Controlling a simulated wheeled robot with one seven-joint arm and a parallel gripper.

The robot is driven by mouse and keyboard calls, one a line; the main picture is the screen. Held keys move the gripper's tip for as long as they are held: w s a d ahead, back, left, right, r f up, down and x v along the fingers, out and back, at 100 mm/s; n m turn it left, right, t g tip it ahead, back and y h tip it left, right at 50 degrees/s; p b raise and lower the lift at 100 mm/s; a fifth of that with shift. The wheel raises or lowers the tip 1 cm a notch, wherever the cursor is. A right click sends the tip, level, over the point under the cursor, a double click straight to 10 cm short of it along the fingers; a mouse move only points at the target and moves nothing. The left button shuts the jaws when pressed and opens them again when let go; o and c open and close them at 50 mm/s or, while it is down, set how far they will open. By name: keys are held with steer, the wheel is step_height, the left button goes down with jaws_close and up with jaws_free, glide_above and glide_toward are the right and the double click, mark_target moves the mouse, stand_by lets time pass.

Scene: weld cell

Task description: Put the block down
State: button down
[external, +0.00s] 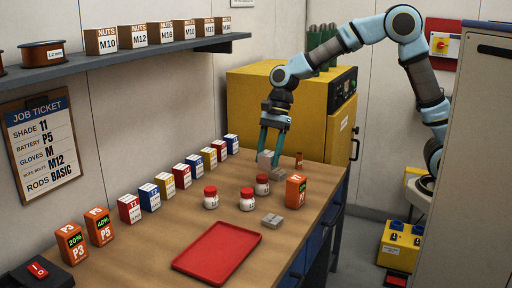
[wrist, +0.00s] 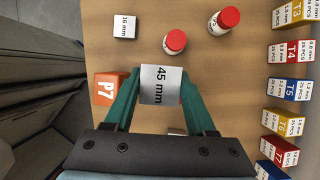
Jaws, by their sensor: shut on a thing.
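My gripper (external: 274,152) is over the far end of the workbench, pointing down, its teal fingers closed on a grey block. In the wrist view, my gripper (wrist: 160,95) has this block (wrist: 161,84), marked 45 mm, between its fingertips. In the external view the grey block (external: 264,158) shows low at the fingers; I cannot tell whether it touches the bench. A smaller grey block (external: 271,220) lies on the bench nearer the front; it shows in the wrist view as the 16 mm block (wrist: 124,27). Another grey piece (wrist: 176,131) is mostly hidden behind my gripper.
An orange P7 battery (external: 296,191) stands close to the held block. Red-lidded jars (external: 247,199) stand mid-bench, with a small brown bottle (external: 299,160) at the far edge. Several labelled boxes (external: 182,176) line the wall side. A red tray (external: 217,247) lies empty in front.

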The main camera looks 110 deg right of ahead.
steer(key=w+a, duration=0.9)
steer(key=w, duration=0.3)
steer(key=n, duration=0.1)
glide_above(215, 256)
steer(key=s+d, duration=0.1)
step_height(215, 256, down, 6)
steer(key=shift+s+d+r, duration=0.1)
steer(key=shift+r, duration=0.05)
steer(key=shift+f+p, duration=0.5)
steer(key=shift+f, duration=1.7)
steer(key=shift+f, duration=0.15)
steer(key=shift+c, duration=1.1)
jaws_free()
